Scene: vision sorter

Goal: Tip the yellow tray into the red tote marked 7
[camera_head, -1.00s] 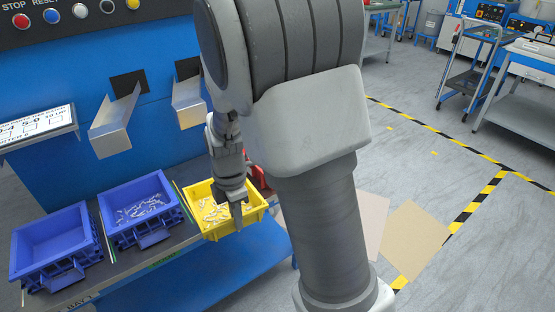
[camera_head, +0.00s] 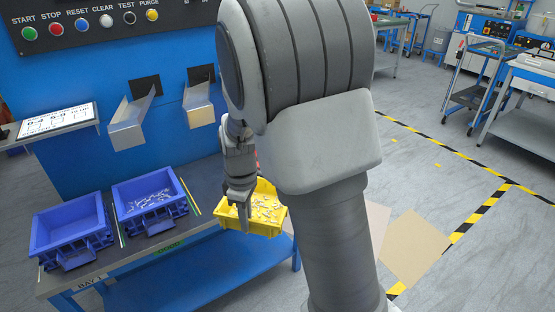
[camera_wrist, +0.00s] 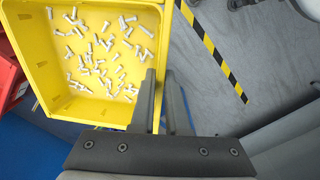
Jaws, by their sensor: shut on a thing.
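The yellow tray (camera_head: 272,229) holds many small pale bolts and is at the bench's right end in the head view, partly hidden by my arm. It fills the upper left of the wrist view (camera_wrist: 120,115). My gripper (camera_head: 243,222) is shut on the tray's near wall; in the wrist view the fingers (camera_wrist: 168,90) straddle that wall. The tray looks roughly level, with the bolts inside. A red container (camera_wrist: 8,75) shows at the left edge of the wrist view; only a sliver of red appears behind my arm in the head view. No number on it is readable.
Two blue trays (camera_head: 68,238) (camera_head: 152,225) sit on the bench (camera_head: 117,260) to the left; the right one holds small parts. Two metal chutes (camera_head: 130,130) (camera_head: 199,108) jut from the blue machine above. Open floor with striped tape lies right.

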